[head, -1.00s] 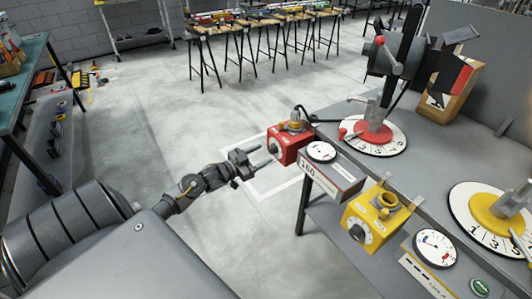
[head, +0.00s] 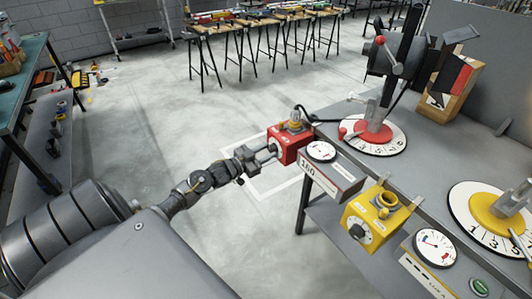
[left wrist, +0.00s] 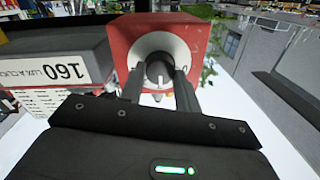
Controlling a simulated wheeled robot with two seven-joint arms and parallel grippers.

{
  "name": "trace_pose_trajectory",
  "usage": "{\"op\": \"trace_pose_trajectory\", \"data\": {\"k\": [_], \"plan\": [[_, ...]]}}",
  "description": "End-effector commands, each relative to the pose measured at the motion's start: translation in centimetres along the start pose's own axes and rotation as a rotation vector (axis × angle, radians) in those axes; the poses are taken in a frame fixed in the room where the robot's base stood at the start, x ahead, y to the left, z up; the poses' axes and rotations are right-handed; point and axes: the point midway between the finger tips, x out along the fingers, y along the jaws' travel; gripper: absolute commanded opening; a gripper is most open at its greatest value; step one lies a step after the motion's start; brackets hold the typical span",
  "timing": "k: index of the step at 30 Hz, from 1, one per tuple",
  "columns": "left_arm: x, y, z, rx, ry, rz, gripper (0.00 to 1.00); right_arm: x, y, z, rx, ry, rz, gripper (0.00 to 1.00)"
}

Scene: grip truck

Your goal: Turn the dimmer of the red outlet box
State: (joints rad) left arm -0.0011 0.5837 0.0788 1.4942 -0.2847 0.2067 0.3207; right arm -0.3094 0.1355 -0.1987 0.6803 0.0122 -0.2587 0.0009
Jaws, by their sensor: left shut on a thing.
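The red outlet box (head: 287,145) stands at the left edge of the grey bench. Its dimmer is a dark round knob (left wrist: 160,74) on a pale dial plate (left wrist: 160,48), seen in the left wrist view. My left gripper (head: 270,149) reaches the box's front face from the left. In the left wrist view its fingers (left wrist: 160,80) stand on both sides of the knob, shut on it. A white mark shows on the knob's lower part. In the head view the knob is hidden by the fingers. My right gripper is out of view.
A gauge box marked 160 (head: 330,175) stands right beside the red box. A yellow outlet box (head: 372,218) is farther right and nearer. A red dial with a lever (head: 374,134) stands behind. Open floor (head: 170,120) lies left of the bench.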

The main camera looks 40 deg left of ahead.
Motion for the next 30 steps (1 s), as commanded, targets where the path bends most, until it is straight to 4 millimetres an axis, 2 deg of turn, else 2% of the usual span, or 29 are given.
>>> {"op": "trace_pose_trajectory", "data": {"k": [8, 22, 30], "plan": [[0.0, 0.0, 0.1, 0.075, 0.004, -0.001, 0.1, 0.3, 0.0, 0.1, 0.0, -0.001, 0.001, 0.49], [0.0, 0.1, 0.2, 0.427, 0.02, -0.005, 0.1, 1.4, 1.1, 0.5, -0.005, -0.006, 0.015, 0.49], [0.0, 0.1, 0.2, 0.595, 0.029, -0.007, 0.1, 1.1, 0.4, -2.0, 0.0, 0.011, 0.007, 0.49]]}}
